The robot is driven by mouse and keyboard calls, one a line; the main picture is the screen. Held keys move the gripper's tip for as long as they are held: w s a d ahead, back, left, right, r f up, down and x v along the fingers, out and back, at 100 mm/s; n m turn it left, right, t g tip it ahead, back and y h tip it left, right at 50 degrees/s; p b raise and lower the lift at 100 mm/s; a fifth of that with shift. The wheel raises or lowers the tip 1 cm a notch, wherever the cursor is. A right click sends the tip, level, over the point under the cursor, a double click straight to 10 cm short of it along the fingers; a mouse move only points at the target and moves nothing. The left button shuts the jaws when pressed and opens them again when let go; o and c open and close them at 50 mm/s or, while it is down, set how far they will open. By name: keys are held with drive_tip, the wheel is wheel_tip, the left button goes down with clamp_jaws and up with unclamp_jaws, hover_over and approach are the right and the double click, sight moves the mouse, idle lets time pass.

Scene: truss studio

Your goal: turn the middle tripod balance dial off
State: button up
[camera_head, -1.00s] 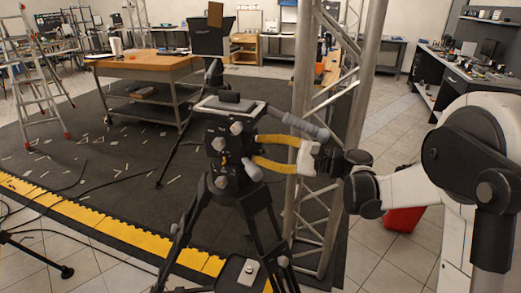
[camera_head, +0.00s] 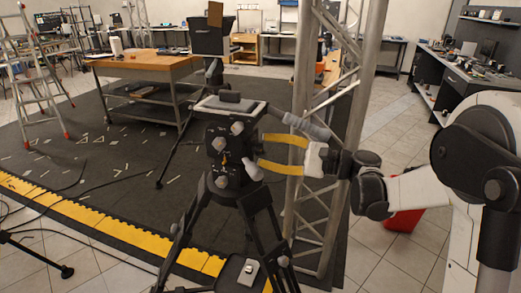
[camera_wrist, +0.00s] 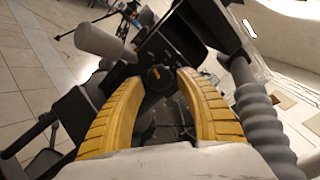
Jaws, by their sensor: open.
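The black tripod head (camera_head: 232,150) stands upright in the middle of the head view, with several pale round knobs on it. A small dial (camera_wrist: 158,73) with orange marks shows on its dark face in the wrist view, just beyond the fingertips. Orange marks also show on the head in the head view, too small to read the dial's setting. My gripper (camera_head: 262,151) has yellow fingers spread apart at the right side of the tripod head. In the wrist view my gripper (camera_wrist: 160,83) is open and empty, with its fingers framing the dial.
A grey-gripped pan handle (camera_head: 304,125) extends right above my fingers; it also runs along the right in the wrist view (camera_wrist: 262,120). A metal truss (camera_head: 302,190) stands close behind my gripper. A wooden-topped bench (camera_head: 145,64) and a ladder (camera_head: 35,80) stand farther back left.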

drive_tip(key=v, duration=1)
drive_tip(key=s+a+f+n+h, duration=0.2)
drive_tip(key=s+a+h, duration=0.2)
drive_tip(key=s+h, duration=0.15)
drive_tip(key=s+d+f+n+h, duration=0.3)
drive_tip(key=s+d+n+h, duration=0.1)
drive_tip(key=s, duration=0.5)
drive_tip(key=s+d+f+n+h, duration=0.3)
drive_tip(key=s+d+n+h, duration=0.2)
drive_tip(key=s+d+h, duration=0.2)
drive_tip(key=shift+s+d+f+t, duration=0.15)
drive_tip(key=shift+s+f+t, duration=0.2)
drive_tip(key=shift+s, duration=0.65)
drive_tip(key=shift+h, duration=0.25)
